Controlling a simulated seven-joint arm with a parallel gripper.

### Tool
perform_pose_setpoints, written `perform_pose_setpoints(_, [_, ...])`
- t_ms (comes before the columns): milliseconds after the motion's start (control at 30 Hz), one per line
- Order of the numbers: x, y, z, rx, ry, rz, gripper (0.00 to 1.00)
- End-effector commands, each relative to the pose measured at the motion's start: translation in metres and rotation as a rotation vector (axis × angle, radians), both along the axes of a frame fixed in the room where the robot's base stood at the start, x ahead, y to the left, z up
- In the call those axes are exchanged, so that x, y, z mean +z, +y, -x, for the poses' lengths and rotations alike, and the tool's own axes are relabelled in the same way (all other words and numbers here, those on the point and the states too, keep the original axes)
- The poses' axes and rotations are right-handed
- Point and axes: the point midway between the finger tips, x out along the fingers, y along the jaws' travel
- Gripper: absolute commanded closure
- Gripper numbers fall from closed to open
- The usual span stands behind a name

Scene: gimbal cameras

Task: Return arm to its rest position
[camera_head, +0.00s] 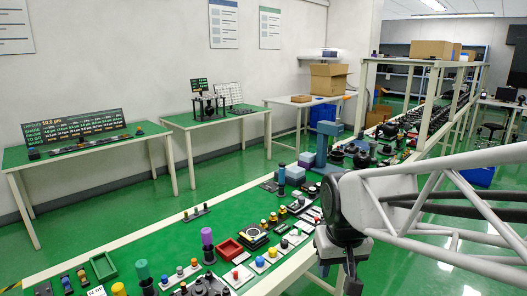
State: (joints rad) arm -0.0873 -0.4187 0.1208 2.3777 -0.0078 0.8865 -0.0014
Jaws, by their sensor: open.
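My arm comes in from the right edge as a white open-frame link with dark tubes along it. It ends at a large black joint near the middle right of the head view, over the right edge of the long green worktable (228,214). A grey bracket and a narrow dark part hang below that joint toward the bottom edge of the picture. I cannot make out any gripper fingers there. No held object shows.
The long table carries a red tray (230,249), a purple-topped post (207,238), a green tray (103,267) and a blue stand (326,145). Two side tables hold a display board (75,130) and small devices. Green floor lies open between the tables.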

Motion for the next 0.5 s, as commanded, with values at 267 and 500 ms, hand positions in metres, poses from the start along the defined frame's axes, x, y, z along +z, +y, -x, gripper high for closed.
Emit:
perform_pose_setpoints(267, [0.008, -0.023, 0.06, -0.06, -0.033, -0.003, 0.56])
perform_pose_setpoints(500, [0.007, -0.035, 0.099, -0.098, -0.052, -0.003, 0.56])
